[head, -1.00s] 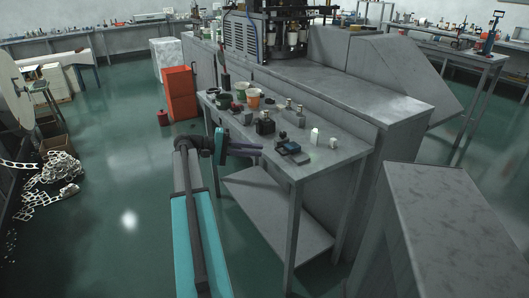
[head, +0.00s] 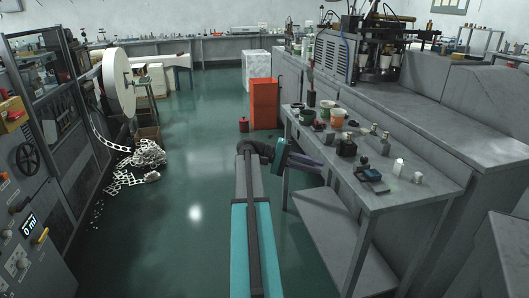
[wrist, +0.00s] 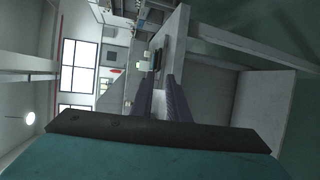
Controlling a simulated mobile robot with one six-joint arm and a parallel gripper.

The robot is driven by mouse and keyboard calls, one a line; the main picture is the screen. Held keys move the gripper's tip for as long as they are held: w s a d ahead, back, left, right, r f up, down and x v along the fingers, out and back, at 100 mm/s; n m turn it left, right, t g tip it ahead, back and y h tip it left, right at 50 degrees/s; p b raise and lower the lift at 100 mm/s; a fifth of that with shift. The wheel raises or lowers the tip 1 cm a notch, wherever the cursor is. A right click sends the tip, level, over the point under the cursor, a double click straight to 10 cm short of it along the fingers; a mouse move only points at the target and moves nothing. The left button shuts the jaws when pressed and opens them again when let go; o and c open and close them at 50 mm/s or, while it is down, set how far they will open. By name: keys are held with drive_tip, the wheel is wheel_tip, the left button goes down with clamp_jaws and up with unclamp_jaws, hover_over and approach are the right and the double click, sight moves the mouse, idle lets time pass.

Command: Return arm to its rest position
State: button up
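My arm (head: 252,225) reaches forward over the floor, teal with a dark strip along its top. My gripper (head: 318,168) is at its far end, turned to the right towards the side of the grey workbench (head: 410,195). In the wrist view, my gripper (wrist: 160,90) has two dark ridged fingers with a gap between them. It is open and nothing shows between the fingers. The bench lies beyond the fingertips in that tilted view. I cannot tell whether the fingertips touch the bench side.
The bench carries several cups (head: 338,117), small bottles and a dark block device (head: 370,174). A red cabinet (head: 264,104) stands ahead. At left are a control machine (head: 35,180) and a heap of white punched strip (head: 145,155). The green floor (head: 190,185) between is clear.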

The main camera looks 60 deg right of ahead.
drive_tip(key=shift+w, duration=0.15)
drive_tip(key=w+a+f+n+t+h+p, duration=0.3)
drive_tip(key=w+a+f+n, duration=0.4)
drive_tip(key=w+a+f, duration=1.15)
drive_tip(key=w+a+f+n+t+h, duration=0.1)
drive_tip(key=w+a+f+n+t, duration=0.15)
drive_tip(key=a+f, duration=0.45)
drive_tip(key=w+a+f+n+t, duration=0.1)
drive_tip(key=a+f+n, duration=0.2)
drive_tip(key=a+f, duration=0.4)
drive_tip(key=s+a+f+t+y, duration=0.1)
drive_tip(key=s+a+f+y, duration=0.2)
drive_tip(key=a, duration=0.8)
drive_tip(key=s+a+f+y+p, duration=0.1)
drive_tip(key=s+a+f+y, duration=0.2)
drive_tip(key=s+a+f, duration=0.4)
drive_tip(key=s+a+f+t+y, duration=0.1)
drive_tip(key=s+a+f+y, duration=0.2)
drive_tip(key=a+f, duration=0.7)
drive_tip(key=s+a, duration=0.2)
drive_tip(key=a, duration=0.4)
drive_tip(key=shift+a+t, duration=0.35)
drive_tip(key=shift+a, duration=0.05)
